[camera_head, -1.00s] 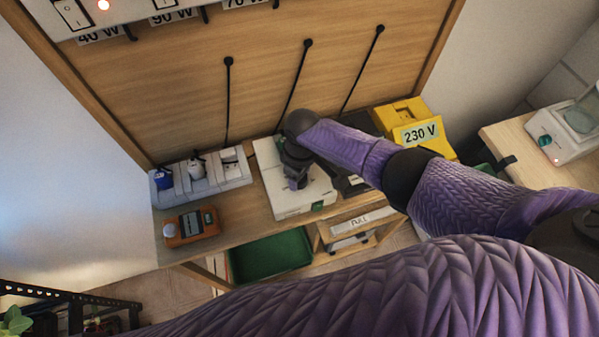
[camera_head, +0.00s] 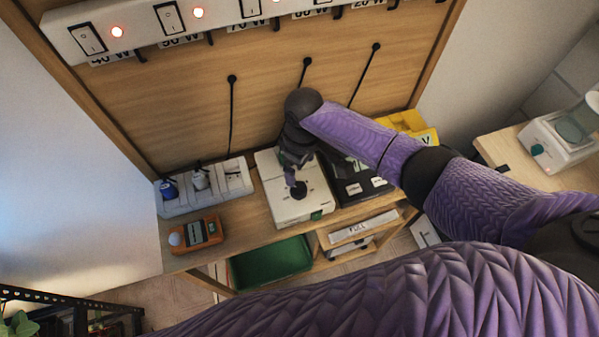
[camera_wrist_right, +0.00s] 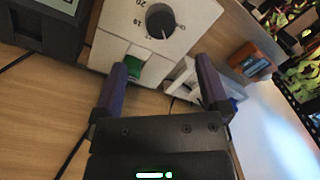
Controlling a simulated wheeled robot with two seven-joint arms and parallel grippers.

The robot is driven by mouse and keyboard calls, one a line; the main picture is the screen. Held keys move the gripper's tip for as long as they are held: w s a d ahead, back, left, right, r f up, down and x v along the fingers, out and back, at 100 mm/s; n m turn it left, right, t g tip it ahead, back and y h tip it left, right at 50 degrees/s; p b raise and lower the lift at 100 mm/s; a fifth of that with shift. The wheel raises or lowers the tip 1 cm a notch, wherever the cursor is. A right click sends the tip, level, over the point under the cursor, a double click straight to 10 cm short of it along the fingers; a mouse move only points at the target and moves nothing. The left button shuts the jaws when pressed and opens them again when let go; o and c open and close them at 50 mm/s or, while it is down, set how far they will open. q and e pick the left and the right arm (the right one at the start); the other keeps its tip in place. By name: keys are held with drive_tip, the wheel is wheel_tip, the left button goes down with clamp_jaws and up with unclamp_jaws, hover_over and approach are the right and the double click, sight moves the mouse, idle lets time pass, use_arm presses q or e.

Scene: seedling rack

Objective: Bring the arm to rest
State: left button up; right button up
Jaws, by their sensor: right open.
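My right arm comes in from the right in the head view, bent at a dark wrist above the bench. Its right gripper (camera_head: 291,178) points down over a white box (camera_head: 284,212) and partly covers it. In the wrist view the right gripper (camera_wrist_right: 160,66) has its two purple fingers spread apart with nothing held between them. The white box (camera_wrist_right: 107,50) lies beyond them, showing a dark dial (camera_wrist_right: 161,21) and a green switch (camera_wrist_right: 155,70). Whether the fingers touch the box cannot be told. My left gripper is not seen.
A socket strip (camera_head: 217,199) and an orange meter (camera_head: 208,232) sit left of the box. A black box (camera_head: 350,190) and a yellow box (camera_head: 427,134) sit right, partly behind my arm. A green tray (camera_head: 272,262) lies below. A switch panel (camera_head: 127,37) is above.

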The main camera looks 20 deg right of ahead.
drive_tip(key=shift+r, duration=0.6)
